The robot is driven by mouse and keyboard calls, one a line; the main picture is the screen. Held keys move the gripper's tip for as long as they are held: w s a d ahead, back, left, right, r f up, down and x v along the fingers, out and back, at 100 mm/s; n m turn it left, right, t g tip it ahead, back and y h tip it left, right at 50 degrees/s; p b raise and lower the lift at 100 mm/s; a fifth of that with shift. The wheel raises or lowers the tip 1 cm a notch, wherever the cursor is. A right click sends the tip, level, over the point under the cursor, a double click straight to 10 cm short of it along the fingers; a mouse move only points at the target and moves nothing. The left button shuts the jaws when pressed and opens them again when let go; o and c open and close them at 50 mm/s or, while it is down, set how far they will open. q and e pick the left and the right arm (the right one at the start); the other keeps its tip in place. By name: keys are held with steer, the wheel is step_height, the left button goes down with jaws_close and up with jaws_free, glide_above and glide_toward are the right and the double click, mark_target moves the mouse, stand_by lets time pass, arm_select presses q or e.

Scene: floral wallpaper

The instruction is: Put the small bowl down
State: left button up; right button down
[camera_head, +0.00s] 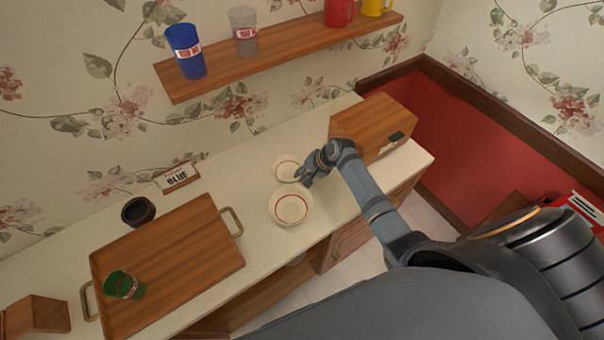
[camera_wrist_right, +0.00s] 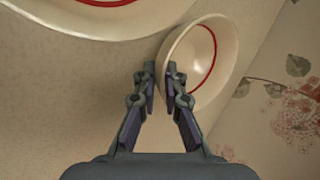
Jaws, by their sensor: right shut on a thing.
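The small bowl (camera_head: 285,167), cream with a red ring inside, is at the back of the white counter, near the wall. My right gripper (camera_head: 308,170) is shut on its rim. In the right wrist view the small bowl (camera_wrist_right: 206,52) is tilted, with its near wall between the fingertips (camera_wrist_right: 158,75). I cannot tell whether its base touches the counter. A larger cream bowl (camera_head: 291,208) with a red ring sits just in front of it; part of it shows in the right wrist view (camera_wrist_right: 130,18). My left gripper is not in view.
A wooden tray (camera_head: 190,255) with metal handles holds a green cup (camera_head: 126,285). A dark bowl (camera_head: 138,211) and a "BLUE" sign (camera_head: 177,177) stand behind it. A wooden box (camera_head: 362,125) is at the right. Cups stand on a wall shelf (camera_head: 275,60).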

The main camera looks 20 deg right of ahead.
steer(key=c, duration=1.4)
jaws_free()
steer(key=shift+f, duration=0.1)
steer(key=shift+c, duration=0.2)
